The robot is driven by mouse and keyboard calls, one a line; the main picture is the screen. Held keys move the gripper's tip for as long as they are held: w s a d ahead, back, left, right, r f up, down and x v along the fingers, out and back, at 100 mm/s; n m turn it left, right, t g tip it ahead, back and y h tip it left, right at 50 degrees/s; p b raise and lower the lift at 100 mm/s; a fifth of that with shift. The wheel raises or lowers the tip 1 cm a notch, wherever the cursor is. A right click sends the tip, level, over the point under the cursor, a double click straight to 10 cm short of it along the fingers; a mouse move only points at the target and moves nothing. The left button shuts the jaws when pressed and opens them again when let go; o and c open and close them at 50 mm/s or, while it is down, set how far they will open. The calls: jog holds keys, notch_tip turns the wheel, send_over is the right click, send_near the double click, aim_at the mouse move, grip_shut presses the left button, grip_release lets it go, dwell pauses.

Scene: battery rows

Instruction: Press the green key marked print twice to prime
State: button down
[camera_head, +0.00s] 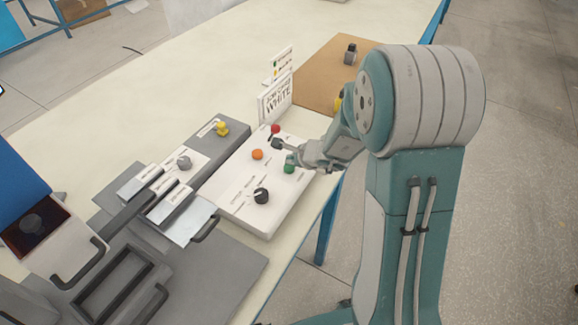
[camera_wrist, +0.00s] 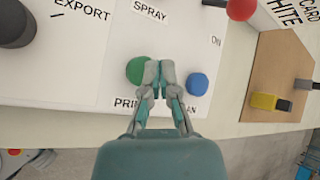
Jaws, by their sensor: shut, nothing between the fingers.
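The green key (camera_wrist: 137,70) is a round cap on the white panel (camera_wrist: 75,75), above a partly covered label that starts "PRI". My gripper (camera_wrist: 160,70) is shut and empty, its fingertips overlapping the key's right edge in the wrist view. A blue key (camera_wrist: 197,84) sits just right of the fingers, its label partly hidden and ending "AN". In the head view the green key (camera_head: 289,168) shows beside my gripper (camera_head: 281,147), which is over the panel. I cannot tell whether the fingertips touch the key.
A black knob (camera_head: 261,195), an orange button (camera_head: 257,154) and a red knob (camera_head: 275,129) are on the panel. A white sign (camera_head: 275,100) stands behind it. A brown board (camera_head: 320,75) lies beyond. The table's far part is clear.

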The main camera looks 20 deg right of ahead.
aim_at(291, 167)
jog(key=shift+r, duration=2.45)
notch_tip(291, 167, up, 4)
jog(key=shift+f, duration=0.15)
dwell(0.4)
jog(key=shift+f, duration=4.45)
jog(key=shift+f, duration=0.3)
